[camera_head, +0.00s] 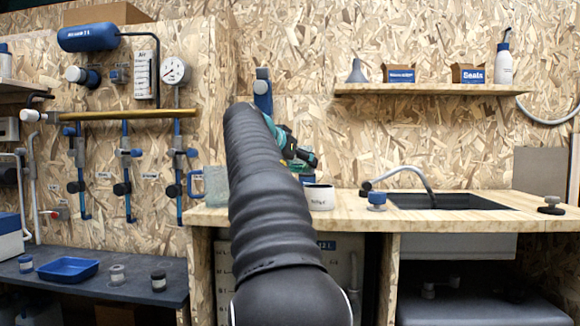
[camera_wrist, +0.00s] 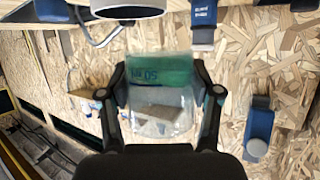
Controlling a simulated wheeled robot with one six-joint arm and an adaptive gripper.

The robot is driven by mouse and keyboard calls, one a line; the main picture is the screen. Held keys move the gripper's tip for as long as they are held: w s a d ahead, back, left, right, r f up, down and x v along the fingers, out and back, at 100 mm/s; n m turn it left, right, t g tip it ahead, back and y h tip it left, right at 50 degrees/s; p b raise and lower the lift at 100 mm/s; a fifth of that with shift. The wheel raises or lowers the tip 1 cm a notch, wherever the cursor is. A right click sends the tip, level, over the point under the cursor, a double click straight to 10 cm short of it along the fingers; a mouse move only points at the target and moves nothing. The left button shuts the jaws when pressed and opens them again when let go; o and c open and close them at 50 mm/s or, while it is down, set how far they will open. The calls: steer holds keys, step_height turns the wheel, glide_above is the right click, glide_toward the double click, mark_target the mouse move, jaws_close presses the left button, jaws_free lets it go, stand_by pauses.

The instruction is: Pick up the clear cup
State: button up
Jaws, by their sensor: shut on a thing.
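In the wrist view my gripper (camera_wrist: 163,95) has its two dark fingers on either side of the clear cup (camera_wrist: 160,112), touching it. The cup is see-through with a green band (camera_wrist: 160,72) that bears lettering. My gripper is shut on it. In the head view my arm hides most of the gripper and the cup. A bit of teal and dark parts show just right of the arm, above the counter. I cannot tell there which part is the cup.
The wooden counter (camera_head: 440,212) holds a white cup (camera_head: 319,197), a clear vessel by a blue handle (camera_head: 215,187), and a sink with a curved tap (camera_head: 405,178). A shelf (camera_head: 430,89) with boxes and bottles is above. Blue fittings and pipes cover the left wall.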

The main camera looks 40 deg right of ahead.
steer(key=shift+s+d+r, duration=0.6)
steer(key=shift+s+r, duration=0.05)
steer(key=shift+s, duration=0.25)
steer(key=shift+s, duration=0.1)
stand_by(1.3)
